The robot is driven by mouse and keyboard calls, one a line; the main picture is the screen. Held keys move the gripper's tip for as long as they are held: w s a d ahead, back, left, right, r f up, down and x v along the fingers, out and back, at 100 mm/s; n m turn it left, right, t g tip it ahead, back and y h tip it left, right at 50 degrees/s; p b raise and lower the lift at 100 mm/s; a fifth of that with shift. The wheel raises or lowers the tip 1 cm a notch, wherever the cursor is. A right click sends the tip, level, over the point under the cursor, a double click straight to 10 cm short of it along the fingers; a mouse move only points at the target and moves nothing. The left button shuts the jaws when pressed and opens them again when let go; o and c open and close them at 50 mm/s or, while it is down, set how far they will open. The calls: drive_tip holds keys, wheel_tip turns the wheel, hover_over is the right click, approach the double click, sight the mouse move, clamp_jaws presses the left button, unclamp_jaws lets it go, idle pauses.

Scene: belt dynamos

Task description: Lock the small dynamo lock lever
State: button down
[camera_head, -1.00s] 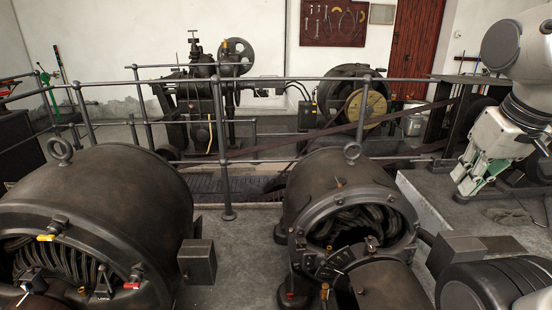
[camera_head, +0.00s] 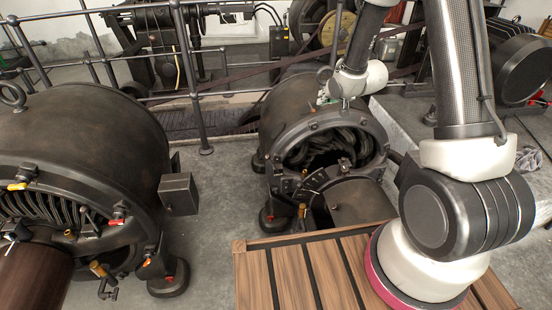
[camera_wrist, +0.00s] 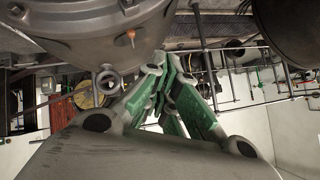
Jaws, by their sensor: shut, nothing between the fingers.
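The small dynamo (camera_head: 320,130) stands in the middle of the head view, a dark drum with an open front showing its windings. A small lever with an orange handle (camera_head: 302,211) hangs at its lower front. I cannot tell for sure which part is the lock lever. My gripper (camera_head: 324,97), with green finger pads, is above the top of the small dynamo, partly hidden by my wrist. In the wrist view its green fingers (camera_wrist: 165,58) are closed together and empty. The dynamo's casing (camera_wrist: 75,38) fills the upper left there, with a small orange part (camera_wrist: 131,37).
The large dynamo (camera_head: 80,140) stands at left, with yellow, red and orange handles at its front. A grey box (camera_head: 179,194) sits between the dynamos. A slatted wooden platform (camera_head: 290,275) lies at front. Metal railings (camera_head: 196,80) run behind the dynamos.

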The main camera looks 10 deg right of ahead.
drive_tip(key=a+f+m+t+y, duration=0.1)
drive_tip(key=a+f+y, duration=0.3)
drive_tip(key=f, duration=1)
drive_tip(key=m+t+y, duration=0.2)
drive_tip(key=m, duration=0.2)
approach(269, 158)
drive_tip(key=w+d+x, duration=0.1)
drive_tip(key=x, duration=0.6)
drive_tip(key=shift+r, duration=0.15)
drive_tip(key=shift+d, duration=0.1)
drive_tip(key=shift+a+n+h, duration=0.6)
drive_tip(key=shift+a, duration=0.2)
drive_tip(key=shift+a+n+g, duration=0.3)
drive_tip(key=shift+f+h, duration=0.25)
drive_tip(key=shift+h, duration=0.15)
